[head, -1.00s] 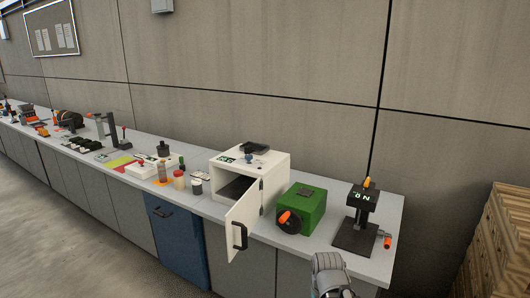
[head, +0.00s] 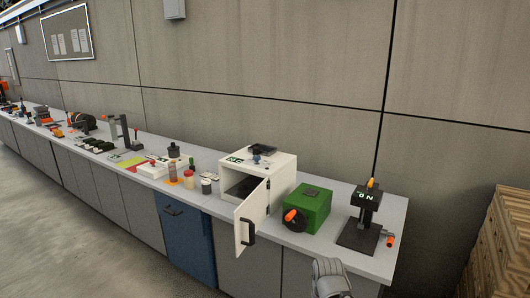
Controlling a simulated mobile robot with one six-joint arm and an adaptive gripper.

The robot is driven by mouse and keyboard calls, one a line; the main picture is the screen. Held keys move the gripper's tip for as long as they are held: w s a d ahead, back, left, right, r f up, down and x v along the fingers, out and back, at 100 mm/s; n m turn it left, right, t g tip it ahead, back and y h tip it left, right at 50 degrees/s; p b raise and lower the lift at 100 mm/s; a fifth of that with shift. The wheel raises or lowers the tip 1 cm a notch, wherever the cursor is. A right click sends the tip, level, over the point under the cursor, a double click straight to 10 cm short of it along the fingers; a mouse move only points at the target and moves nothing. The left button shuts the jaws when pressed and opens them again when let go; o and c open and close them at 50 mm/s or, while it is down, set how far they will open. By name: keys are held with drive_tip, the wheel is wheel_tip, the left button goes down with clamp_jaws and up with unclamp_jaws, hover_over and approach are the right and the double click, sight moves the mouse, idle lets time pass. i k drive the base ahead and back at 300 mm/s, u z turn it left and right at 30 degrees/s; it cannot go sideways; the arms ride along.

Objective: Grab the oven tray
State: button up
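The white oven (head: 275,172) stands on the long grey bench with its door (head: 252,217) swung open toward the front. The door has a black handle. A dark tray (head: 243,188) seems to lie inside the oven's dark opening, but shadow and the door hide most of it. Another flat black piece lies on top of the oven; I cannot tell what it is. Part of my arm shows at the bottom edge, right of the oven. My gripper's fingers are not in view.
The bench (head: 384,262) has a bare front-right corner. Stacked wooden pieces (head: 500,240) stand at far right.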

sight(257, 149)
drive_tip(key=u, duration=0.1)
drive_tip(key=i, duration=0.95)
drive_tip(key=z, duration=0.05)
